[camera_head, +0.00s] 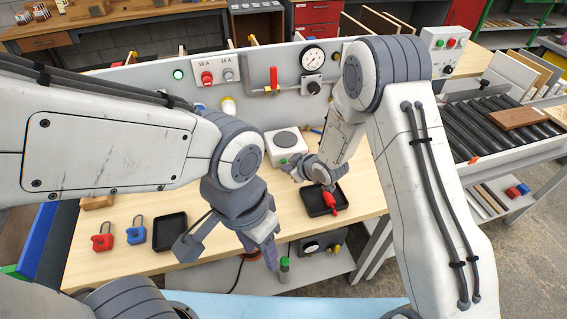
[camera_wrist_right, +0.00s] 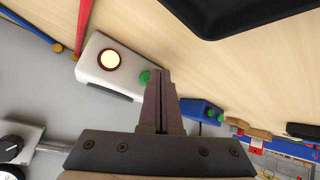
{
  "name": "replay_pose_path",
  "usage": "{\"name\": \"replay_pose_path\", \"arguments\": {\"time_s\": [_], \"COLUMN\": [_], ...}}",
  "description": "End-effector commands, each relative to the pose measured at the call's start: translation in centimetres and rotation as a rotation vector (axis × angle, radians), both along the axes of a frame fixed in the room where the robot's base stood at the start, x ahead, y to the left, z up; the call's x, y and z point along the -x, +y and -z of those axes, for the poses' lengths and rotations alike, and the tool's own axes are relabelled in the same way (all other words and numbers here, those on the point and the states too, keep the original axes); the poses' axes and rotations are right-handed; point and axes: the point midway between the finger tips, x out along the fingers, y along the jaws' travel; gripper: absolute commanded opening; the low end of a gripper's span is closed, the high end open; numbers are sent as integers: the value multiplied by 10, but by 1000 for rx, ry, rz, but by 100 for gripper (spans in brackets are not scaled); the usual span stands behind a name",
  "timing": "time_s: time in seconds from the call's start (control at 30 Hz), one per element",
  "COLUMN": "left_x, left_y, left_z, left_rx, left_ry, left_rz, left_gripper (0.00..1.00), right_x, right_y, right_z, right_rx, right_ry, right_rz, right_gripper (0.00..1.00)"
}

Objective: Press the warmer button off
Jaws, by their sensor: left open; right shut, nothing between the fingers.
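The warmer (camera_head: 284,154) is a white box with a round grey plate on top, on the wooden bench near the back panel. In the right wrist view a white box (camera_wrist_right: 115,85), seemingly the warmer, has a pale disc in a dark red ring and a green button (camera_wrist_right: 145,77). My right gripper (camera_head: 293,169) is shut and empty just in front of the warmer. Its fingertips (camera_wrist_right: 158,73) appear right beside the green button; I cannot tell whether they touch it. My left gripper (camera_head: 270,258) points down near the bench's front edge, open and empty.
A black tray (camera_head: 314,206) with a red object (camera_head: 329,200) lies close to my right gripper. An empty black tray (camera_head: 170,232), a blue padlock (camera_head: 136,233) and a red padlock (camera_head: 102,241) sit at left. The grey panel (camera_head: 140,80) with switches and a gauge stands behind.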

Motion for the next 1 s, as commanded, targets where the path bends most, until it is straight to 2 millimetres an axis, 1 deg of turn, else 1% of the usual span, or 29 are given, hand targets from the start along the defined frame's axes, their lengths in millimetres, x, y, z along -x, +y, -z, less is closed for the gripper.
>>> {"name": "replay_pose_path", "arguments": {"time_s": [0.47, 0.73, 1.0], "left_x": [0, 0, 0], "left_y": [0, 0, 0], "left_z": [0, 0, 0], "left_rx": [0, 0, 0], "left_ry": [0, 0, 0], "left_rz": [0, 0, 0], "left_gripper": [50, 50, 50], "right_x": [0, -8, -9], "right_y": [0, 3, 3], "right_z": [0, 0, 0], "right_rx": [0, 0, 0], "right_ry": [0, -1, 0], "right_rz": [0, -1, 0], "right_gripper": [0, 0, 0]}}
